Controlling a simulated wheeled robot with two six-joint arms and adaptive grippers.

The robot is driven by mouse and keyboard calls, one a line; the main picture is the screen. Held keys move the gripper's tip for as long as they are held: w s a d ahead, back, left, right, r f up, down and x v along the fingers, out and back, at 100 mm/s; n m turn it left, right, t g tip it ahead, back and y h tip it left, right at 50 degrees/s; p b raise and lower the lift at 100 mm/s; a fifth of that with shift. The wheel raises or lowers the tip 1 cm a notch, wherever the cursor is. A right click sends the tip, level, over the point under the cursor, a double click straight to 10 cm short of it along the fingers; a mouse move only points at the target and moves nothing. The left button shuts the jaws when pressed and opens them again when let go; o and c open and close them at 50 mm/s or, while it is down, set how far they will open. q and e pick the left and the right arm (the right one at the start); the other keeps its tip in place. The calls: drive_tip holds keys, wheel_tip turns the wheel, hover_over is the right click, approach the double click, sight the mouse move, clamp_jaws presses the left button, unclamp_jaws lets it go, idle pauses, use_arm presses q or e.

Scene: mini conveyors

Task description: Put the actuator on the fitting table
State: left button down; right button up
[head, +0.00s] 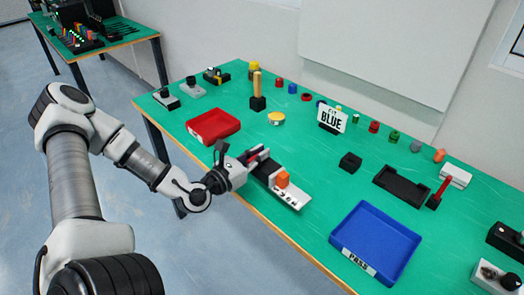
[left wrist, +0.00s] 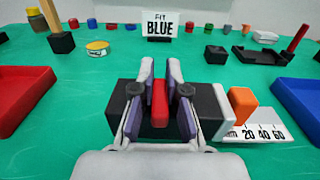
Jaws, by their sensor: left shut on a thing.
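My left gripper (head: 254,159) is shut on a red piece, seen between its fingers in the left wrist view (left wrist: 159,103); this may be the actuator. The red piece is upright at a black block (left wrist: 212,112); I cannot tell whether it rests in it. The block joins a white scale plate (head: 294,199) marked 20 40 60, with an orange block (head: 282,179) on it. The green-topped table (head: 310,225) carries these, and a "FIT BLUE" sign (head: 332,118) stands on it. Another green-topped table (head: 120,31) is at the far left. My right gripper is out of view.
A red tray (head: 213,125) lies left of my gripper, and a blue tray (head: 375,242) labelled PASS lies right. Several small coloured knobs line the back. A black tray (head: 401,186) and black block (head: 350,162) stand at right. Green surface between them is clear.

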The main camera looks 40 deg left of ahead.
use_arm(q)
drive_tip(key=w+a, duration=0.1)
drive_tip(key=w, duration=0.1)
drive_tip(key=w+a, duration=0.1)
drive_tip(key=a, duration=0.1)
drive_tip(key=w+a+b, duration=0.1)
drive_tip(key=w, duration=0.1)
drive_tip(key=shift+w+a+f, duration=0.15)
drive_tip(key=shift+w+f, duration=0.15)
drive_tip(key=shift+f, duration=0.1)
wheel_tip(320, 180, down, 3)
drive_tip(key=shift+a+b, duration=0.1)
drive_tip(key=shift+b, duration=0.7)
drive_tip(key=shift+f, duration=0.25)
drive_tip(key=shift+w, duration=0.1)
drive_tip(key=shift+r, duration=0.1)
drive_tip(key=shift+f, duration=0.2)
drive_tip(key=c, duration=1.2)
unclamp_jaws()
